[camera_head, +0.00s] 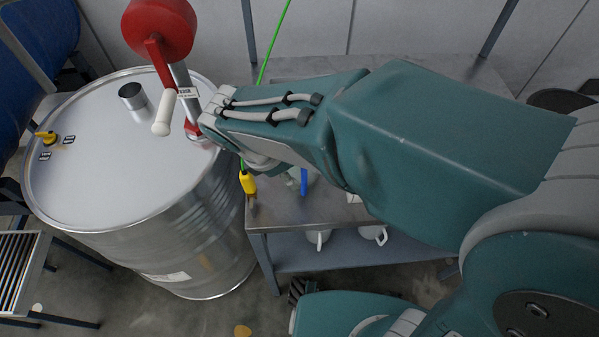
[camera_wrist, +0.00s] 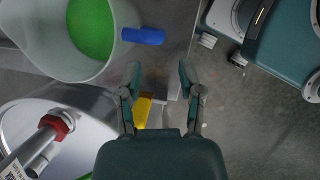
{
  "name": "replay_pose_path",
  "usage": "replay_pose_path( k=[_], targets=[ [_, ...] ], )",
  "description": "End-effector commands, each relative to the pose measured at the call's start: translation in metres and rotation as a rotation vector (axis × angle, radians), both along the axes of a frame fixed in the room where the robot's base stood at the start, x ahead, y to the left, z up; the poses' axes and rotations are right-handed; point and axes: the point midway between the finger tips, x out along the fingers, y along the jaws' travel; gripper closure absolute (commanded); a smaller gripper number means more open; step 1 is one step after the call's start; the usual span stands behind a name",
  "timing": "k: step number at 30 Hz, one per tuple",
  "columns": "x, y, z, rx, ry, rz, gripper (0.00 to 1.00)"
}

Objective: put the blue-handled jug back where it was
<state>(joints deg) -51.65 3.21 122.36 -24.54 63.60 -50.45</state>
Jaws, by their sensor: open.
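The jug with the blue handle (camera_head: 304,182) stands on the steel table (camera_head: 290,212) near its front edge. It is mostly hidden behind my arm in the head view. In the wrist view the whitish jug (camera_wrist: 108,62) is at upper left, cut off by the frame, with green inside. Its blue handle (camera_wrist: 143,36) points right. My gripper (camera_wrist: 160,78) is open and empty, its fingertips apart and a little below the handle in the picture. In the head view my fingers are hidden by my wrist.
A steel drum (camera_head: 110,175) with a red-topped crank (camera_head: 160,28) stands left of the table. A yellow-handled item (camera_head: 248,183) is at the table's left edge; its yellow part shows between my fingers (camera_wrist: 143,108). Two white vessels (camera_head: 318,238) (camera_head: 373,233) sit on the lower shelf.

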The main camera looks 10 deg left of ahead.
Motion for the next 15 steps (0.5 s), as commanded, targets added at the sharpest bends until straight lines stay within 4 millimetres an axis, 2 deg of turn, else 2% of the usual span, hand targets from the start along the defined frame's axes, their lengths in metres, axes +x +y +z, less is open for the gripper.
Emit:
replay_pose_path(
  k=[3, 6, 15],
  targets=[
    [-0.005, 0.008, 0.021, 0.003, -0.002, 0.003, 0.51],
    [-0.008, 0.012, 0.033, 0.001, -0.001, 0.002, 0.51],
    [-0.01, 0.015, 0.043, 0.0, 0.001, 0.0, 0.51]
  ],
)
